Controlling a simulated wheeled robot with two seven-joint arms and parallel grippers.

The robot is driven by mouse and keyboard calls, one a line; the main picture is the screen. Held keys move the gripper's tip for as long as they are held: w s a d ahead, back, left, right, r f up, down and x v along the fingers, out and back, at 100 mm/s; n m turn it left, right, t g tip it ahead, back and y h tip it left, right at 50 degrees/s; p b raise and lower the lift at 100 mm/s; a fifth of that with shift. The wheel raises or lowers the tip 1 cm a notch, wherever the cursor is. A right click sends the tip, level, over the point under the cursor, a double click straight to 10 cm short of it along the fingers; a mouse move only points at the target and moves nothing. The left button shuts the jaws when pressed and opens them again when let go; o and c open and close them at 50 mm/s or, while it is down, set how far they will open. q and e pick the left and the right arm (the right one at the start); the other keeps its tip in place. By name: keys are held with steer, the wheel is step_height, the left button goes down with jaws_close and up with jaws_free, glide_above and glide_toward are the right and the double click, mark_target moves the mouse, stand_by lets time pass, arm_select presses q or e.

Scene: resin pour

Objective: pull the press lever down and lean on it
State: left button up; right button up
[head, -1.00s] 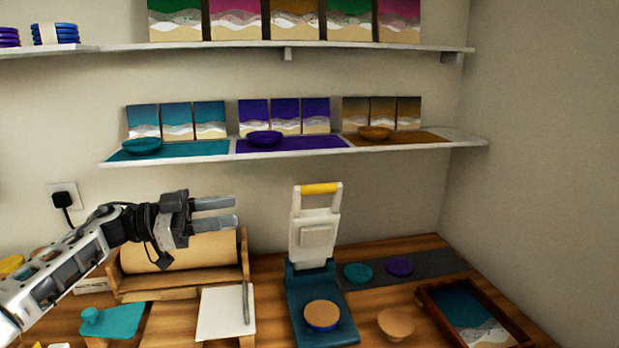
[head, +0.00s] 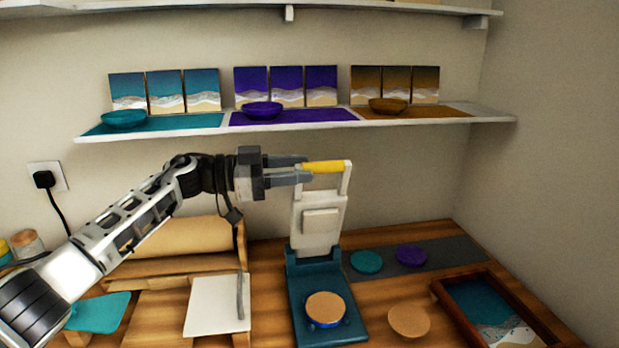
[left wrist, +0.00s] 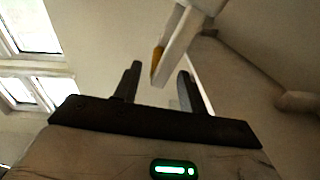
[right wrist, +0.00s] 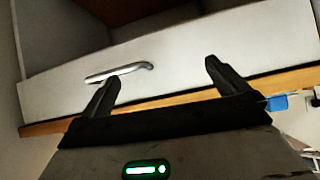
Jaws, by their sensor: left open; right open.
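The press stands on the bench with a teal base (head: 302,272) and a white upright lever arm (head: 320,222). Its yellow lever handle (head: 326,167) is at the top, and the lever is raised. A round cork-topped disc with a blue rim (head: 325,308) lies on the press base. My left gripper (head: 304,170) is open at the left end of the yellow handle. In the left wrist view the handle (left wrist: 158,62) shows between the two fingers, beyond or level with their tips; I cannot tell whether they touch. My right gripper (right wrist: 165,75) is open and empty, facing a drawer front.
A white board (head: 212,305) lies left of the press. A cork disc (head: 409,321), teal disc (head: 366,261), purple disc (head: 411,255) and framed tray (head: 447,300) are to the right. A wall shelf (head: 290,123) hangs above. A metal drawer handle (right wrist: 118,72) is near my right gripper.

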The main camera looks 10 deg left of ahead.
arm_select(q)
steer(key=shift+b+x, duration=0.35)
steer(key=shift+x, duration=0.7)
steer(key=shift+w+d, duration=0.1)
steer(key=shift+d, duration=0.25)
arm_select(e)
steer(key=shift+w+f, duration=0.1)
steer(key=shift+w, duration=0.1)
arm_select(q)
jaws_close()
steer(key=shift+s+d+f, duration=0.1)
steer(key=shift+s+f, duration=0.05)
steer(key=shift+s, duration=0.3)
steer(key=s+d+f+m+p, duration=0.1)
steer(key=s+d+f+m, duration=0.2)
steer(key=s+f+m, duration=0.4)
steer(key=shift+s+d+f+p, duration=0.4)
steer(key=shift+s+f, duration=1.1)
steer(key=shift+s, duration=0.95)
arm_select(e)
steer(key=shift+d+r, duration=0.1)
steer(key=shift+r, duration=0.4)
steer(key=shift+f, duration=0.1)
